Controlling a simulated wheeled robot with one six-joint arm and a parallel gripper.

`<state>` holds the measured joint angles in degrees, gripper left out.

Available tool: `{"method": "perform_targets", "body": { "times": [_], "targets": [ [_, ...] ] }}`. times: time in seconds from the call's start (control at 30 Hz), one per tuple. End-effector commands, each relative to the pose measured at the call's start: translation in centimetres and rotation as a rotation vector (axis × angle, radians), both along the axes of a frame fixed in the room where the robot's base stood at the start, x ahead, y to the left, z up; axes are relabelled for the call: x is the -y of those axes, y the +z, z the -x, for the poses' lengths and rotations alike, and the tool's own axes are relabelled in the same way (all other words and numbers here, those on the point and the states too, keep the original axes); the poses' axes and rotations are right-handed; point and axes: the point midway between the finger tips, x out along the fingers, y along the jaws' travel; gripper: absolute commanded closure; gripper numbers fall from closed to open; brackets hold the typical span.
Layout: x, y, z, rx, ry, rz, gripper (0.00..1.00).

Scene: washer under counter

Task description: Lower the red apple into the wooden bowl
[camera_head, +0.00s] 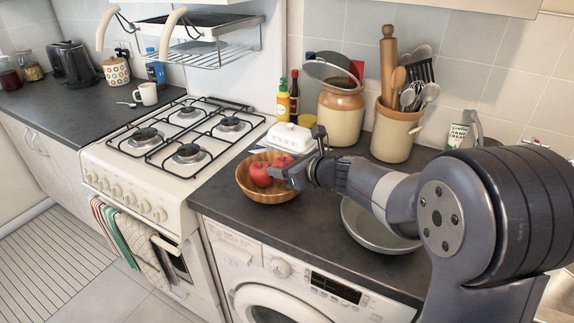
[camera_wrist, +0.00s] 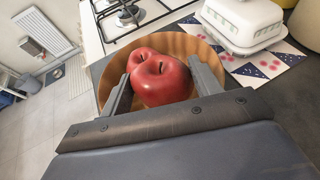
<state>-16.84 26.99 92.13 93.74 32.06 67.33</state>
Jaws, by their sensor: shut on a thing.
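The round wooden bowl (camera_head: 262,196) sits on the dark counter beside the stove; its inside shows in the wrist view (camera_wrist: 190,45) around the fruit. Two red apple shapes show at the bowl. My gripper (camera_head: 287,164) is shut on the nearer red apple (camera_head: 283,160), with a finger on either side of it in the wrist view (camera_wrist: 166,88). Another red apple (camera_head: 260,175) lies beyond it in the bowl, partly overlapped in the wrist view (camera_wrist: 141,56). The held apple is at or within the rim; whether it touches the bottom is hidden.
A white butter dish (camera_head: 289,137) stands just behind the bowl. The gas stove (camera_head: 185,140) is to the left. A grey pan (camera_head: 372,228) lies under my arm. Sauce bottles (camera_head: 284,101), a crock of utensils (camera_head: 395,130) and a large jar (camera_head: 341,115) line the back.

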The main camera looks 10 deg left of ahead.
Motion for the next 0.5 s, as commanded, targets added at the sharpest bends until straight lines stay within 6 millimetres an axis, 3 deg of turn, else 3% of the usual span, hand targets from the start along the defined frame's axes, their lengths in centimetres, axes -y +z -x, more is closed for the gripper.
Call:
{"method": "perform_targets", "body": {
  "times": [0.5],
  "targets": [
    [-0.01,-0.84,-0.01,0.001,0.0,-0.001,0.66]
  ]
}}
